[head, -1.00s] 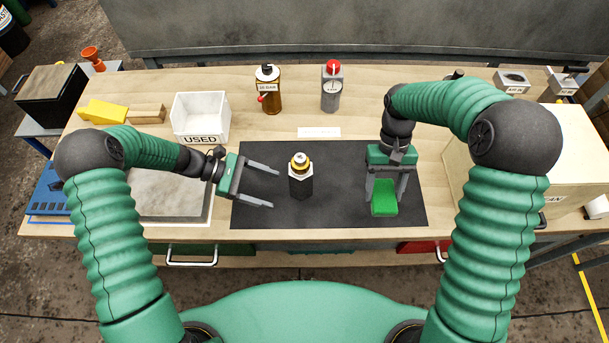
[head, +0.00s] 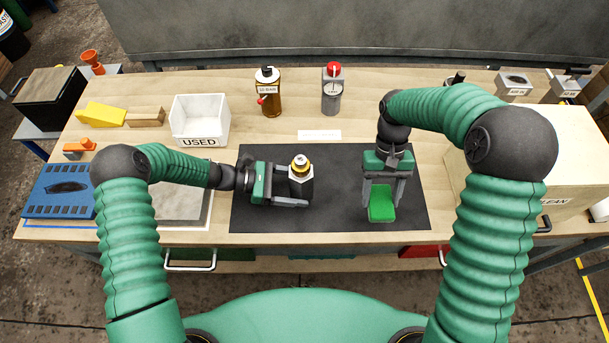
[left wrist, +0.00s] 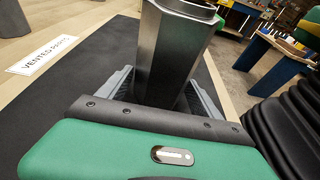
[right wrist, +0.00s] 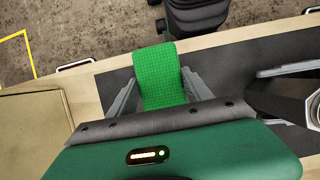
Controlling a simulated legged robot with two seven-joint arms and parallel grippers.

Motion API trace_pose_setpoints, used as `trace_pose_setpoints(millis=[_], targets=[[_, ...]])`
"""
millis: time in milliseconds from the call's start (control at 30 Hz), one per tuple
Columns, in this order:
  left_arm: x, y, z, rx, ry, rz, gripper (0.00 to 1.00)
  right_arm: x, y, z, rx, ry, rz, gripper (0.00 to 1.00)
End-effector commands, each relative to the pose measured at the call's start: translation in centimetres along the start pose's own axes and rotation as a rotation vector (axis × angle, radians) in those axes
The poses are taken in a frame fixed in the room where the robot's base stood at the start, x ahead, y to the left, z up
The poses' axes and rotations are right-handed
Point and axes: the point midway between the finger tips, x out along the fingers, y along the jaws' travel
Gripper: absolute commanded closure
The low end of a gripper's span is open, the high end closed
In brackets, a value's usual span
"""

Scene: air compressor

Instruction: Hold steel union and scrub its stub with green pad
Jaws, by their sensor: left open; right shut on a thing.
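The steel union (head: 301,187) stands upright on the black mat (head: 335,215), a grey hexagonal body with a brass-coloured ring and a pale stub on top. My left gripper (head: 297,196) is open with its fingers on either side of the union's body. In the left wrist view the body (left wrist: 170,55) rises between the fingers; contact cannot be told. My right gripper (head: 382,198) is shut on the green pad (head: 382,207), right of the union. The pad (right wrist: 160,80) also shows between the fingers in the right wrist view.
A white bin marked USED (head: 200,122), an amber bottle (head: 268,92) and a grey, red-topped canister (head: 332,92) stand behind the mat. A white label strip (head: 319,134) lies at its back edge. A large pale box (head: 525,185) is at right. The mat between the grippers is clear.

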Motion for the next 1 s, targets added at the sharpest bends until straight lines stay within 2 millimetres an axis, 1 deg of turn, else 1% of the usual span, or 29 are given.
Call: trace_pose_setpoints(millis=[233, 267, 500, 533, 567, 1000], targets=[[0.28, 0.02, 0.05, 0.0, 0.003, 0.0, 0.26, 0.04, 0.18, -0.02, -0.001, 0.0, -0.002, 0.86], [0.3, 0.02, 0.06, 0.0, 0.003, 0.0, 0.28, 0.04, 0.2, -0.02, -0.001, 0.0, -0.002, 0.86], [0.35, 0.02, 0.09, 0.001, 0.003, 0.0, 0.6, 0.06, 0.27, -0.03, -0.001, 0.0, -0.003, 0.86], [0.31, 0.02, 0.09, 0.001, 0.003, 0.0, 0.64, 0.05, 0.23, -0.02, -0.001, 0.0, -0.002, 0.86], [0.29, 0.02, 0.08, 0.001, 0.002, 0.0, 0.66, 0.04, 0.2, -0.02, -0.001, 0.0, -0.002, 0.86], [0.24, 0.03, 0.09, 0.001, 0.002, 0.0, 0.66, 0.03, 0.18, 0.0, -0.001, 0.0, -0.002, 0.86]])
